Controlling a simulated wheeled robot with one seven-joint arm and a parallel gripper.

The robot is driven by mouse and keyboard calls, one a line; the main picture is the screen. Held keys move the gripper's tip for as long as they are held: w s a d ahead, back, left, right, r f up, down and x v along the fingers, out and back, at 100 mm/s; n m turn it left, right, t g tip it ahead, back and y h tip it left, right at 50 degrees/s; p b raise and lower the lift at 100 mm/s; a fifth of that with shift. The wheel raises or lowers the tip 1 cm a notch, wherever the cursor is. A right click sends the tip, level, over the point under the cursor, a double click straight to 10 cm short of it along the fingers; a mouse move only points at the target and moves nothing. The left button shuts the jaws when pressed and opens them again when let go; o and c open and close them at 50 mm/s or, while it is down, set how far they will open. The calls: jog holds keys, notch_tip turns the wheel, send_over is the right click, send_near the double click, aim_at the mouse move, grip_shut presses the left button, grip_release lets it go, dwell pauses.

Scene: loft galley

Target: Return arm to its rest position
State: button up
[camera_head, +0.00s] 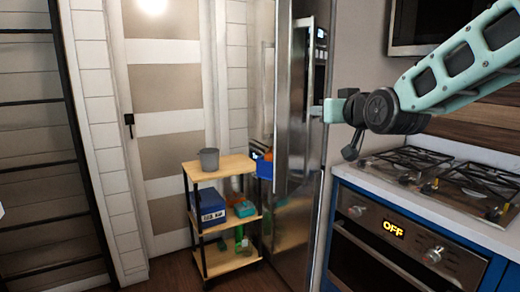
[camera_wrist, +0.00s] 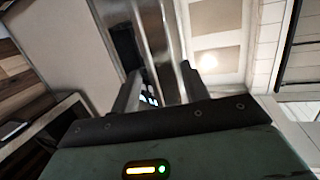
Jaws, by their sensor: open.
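My arm (camera_head: 455,75) reaches in from the right in the head view, above the stove. My gripper (camera_head: 317,111) is at its left end, close to the front of the steel fridge (camera_head: 292,190). In the wrist view my gripper (camera_wrist: 158,88) is open, with its two grey fingers apart. Bright steel vertical parts of the fridge (camera_wrist: 155,30) show between and beyond the fingers. I cannot tell whether the fingers touch the fridge or its handle. No held object shows.
A gas stove (camera_head: 440,180) with an oven reading OFF (camera_head: 392,228) stands at right. A wooden-shelved cart (camera_head: 218,167) left of the fridge carries a grey pot (camera_head: 209,160), a blue box (camera_head: 208,207) and other items. A black ladder (camera_head: 80,150) stands at far left.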

jog(key=s+a+f+n+g+y, duration=0.1)
jog(key=s+a+f+g, duration=0.35)
jog(key=s+f, duration=0.3)
jog(key=s+a+f+n+g, duration=0.2)
jog(key=s+a+f+g, duration=0.25)
jog(key=s+f, duration=0.35)
jog(key=s+f+n+g+h, duration=0.1)
jog(key=s+f+g, duration=0.1)
jog(key=s, duration=0.5)
jog(key=s+d+f+g+h, duration=0.1)
jog(key=s+f+g, duration=0.1)
jog(key=s, duration=0.6)
jog(key=s+d+f+n+g+h+p, duration=0.1)
jog(key=s+f+g, duration=0.2)
jog(key=s, duration=0.5)
jog(key=shift+d+f+n, duration=0.25)
jog(key=shift+f+n, duration=0.05)
jog(key=shift+f, duration=0.1)
jog(key=shift+c, duration=0.9)
jog(key=shift+w, duration=0.2)
